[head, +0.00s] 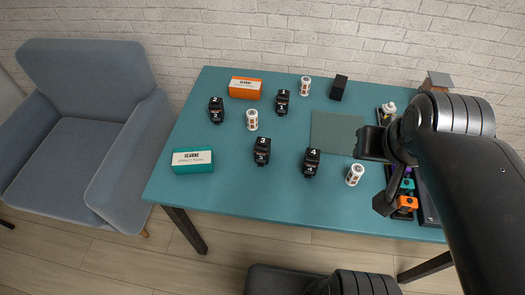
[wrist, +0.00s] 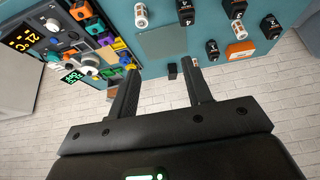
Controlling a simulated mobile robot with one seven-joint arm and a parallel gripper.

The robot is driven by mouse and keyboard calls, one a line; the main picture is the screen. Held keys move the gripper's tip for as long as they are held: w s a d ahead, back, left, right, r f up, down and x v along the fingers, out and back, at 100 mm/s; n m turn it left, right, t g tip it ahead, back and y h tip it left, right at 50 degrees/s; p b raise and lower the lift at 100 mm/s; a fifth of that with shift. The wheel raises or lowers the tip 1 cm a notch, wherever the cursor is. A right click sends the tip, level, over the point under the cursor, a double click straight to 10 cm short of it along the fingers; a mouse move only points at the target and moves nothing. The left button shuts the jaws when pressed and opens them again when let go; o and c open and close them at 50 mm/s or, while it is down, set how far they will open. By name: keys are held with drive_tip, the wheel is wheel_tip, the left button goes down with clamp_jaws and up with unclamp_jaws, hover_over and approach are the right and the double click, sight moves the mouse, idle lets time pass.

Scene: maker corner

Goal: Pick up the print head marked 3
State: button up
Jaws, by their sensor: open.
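The print head marked 3 (head: 262,151) is a small black block with a white numeral, upright on the teal table left of centre in the head view. In the wrist view it looks to be the black block at the top edge (wrist: 235,8). My gripper (head: 376,174) is open and empty above the table's right side, well to the right of print head 3. Its two fingers (wrist: 160,67) show apart in the wrist view. Similar black heads stand nearby: one marked 4 (head: 312,163), one marked 1 (head: 282,102), and one that looks marked 2 (head: 216,110).
White cylinders (head: 252,120) stand among the heads, one (head: 355,174) close to my gripper. An orange box (head: 245,88), a teal box (head: 193,160), a black block (head: 338,88) and a flat green mat (head: 336,132) are on the table. A device panel (wrist: 55,40) fills the right end.

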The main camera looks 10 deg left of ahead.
drive_tip(key=o, duration=0.4)
drive_tip(key=shift+o, duration=0.2)
drive_tip(key=g, duration=0.5)
hover_over(261, 144)
drive_tip(key=d, duration=0.1)
drive_tip(key=shift+m, duration=0.3)
wheel_tip(261, 144, down, 20)
drive_tip(key=shift+s+d+f, duration=0.1)
drive_tip(key=shift+f, duration=0.05)
drive_tip(key=shift+g, duration=0.3)
drive_tip(key=f, duration=0.4)
drive_tip(key=a+f, duration=0.1)
drive_tip(key=f, duration=0.1)
drive_tip(key=shift+a+f, duration=0.1)
drive_tip(key=shift+f, duration=0.15)
drive_tip(key=shift+w+d+f, duration=0.15)
drive_tip(key=shift+w+f, duration=0.05)
drive_tip(key=shift+f, duration=1.35)
drive_tip(key=shift+w+d+f, duration=0.1)
drive_tip(key=shift+w+f, duration=0.05)
drive_tip(key=shift+f, duration=1.35)
